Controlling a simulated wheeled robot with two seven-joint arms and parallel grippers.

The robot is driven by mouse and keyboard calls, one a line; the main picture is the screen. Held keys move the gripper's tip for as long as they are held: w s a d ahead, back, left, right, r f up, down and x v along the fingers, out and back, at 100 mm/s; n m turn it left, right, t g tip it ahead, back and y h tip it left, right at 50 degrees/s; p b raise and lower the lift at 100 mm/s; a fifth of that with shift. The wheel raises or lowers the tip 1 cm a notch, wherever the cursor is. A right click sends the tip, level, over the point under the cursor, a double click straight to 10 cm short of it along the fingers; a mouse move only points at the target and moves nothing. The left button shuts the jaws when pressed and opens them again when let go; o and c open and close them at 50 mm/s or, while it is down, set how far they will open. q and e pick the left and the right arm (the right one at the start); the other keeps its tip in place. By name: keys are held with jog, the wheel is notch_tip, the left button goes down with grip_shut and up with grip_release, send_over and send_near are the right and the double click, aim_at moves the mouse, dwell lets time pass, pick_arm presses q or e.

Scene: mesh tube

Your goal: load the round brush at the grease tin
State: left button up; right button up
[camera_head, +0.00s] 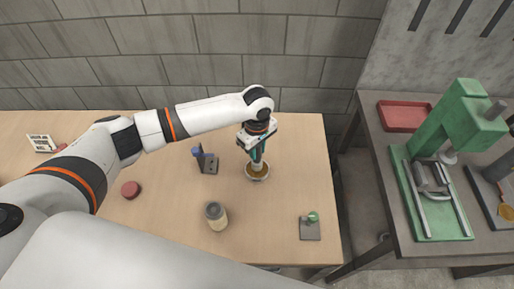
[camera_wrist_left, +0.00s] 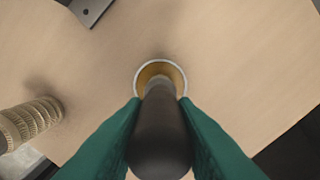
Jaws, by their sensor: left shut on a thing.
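The grease tin (camera_head: 257,178) is a small round tin with a pale rim and amber-brown contents, upright on the wooden table. It also shows in the left wrist view (camera_wrist_left: 146,73), beyond the brush. My left gripper (camera_head: 257,156) is right above it, pointing down, its teal fingers (camera_wrist_left: 160,112) shut on the round brush. The brush's dark handle (camera_wrist_left: 160,138) runs between the fingers, and its lower end lines up with the tin's opening. I cannot tell whether the tip touches the grease. My right gripper is not in view.
A grey bracket with a blue part (camera_head: 209,163) stands left of the tin. A grey plate with a green knob (camera_head: 310,229) lies front right. A green press (camera_head: 440,190) occupies the right bench.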

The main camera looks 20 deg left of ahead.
pick_arm(q)
jog(key=shift+f, duration=0.3)
jog(key=shift+f, duration=0.15)
dwell(0.6)
jog(key=shift+s+f+p, duration=0.15)
jog(key=shift+p, duration=0.3)
dwell(2.0)
notch_tip(320, 180, up, 2)
jog(key=shift+r+p, duration=0.1)
jog(key=shift+p, duration=1.15)
notch_tip(320, 180, up, 5)
jog(key=p, duration=0.6)
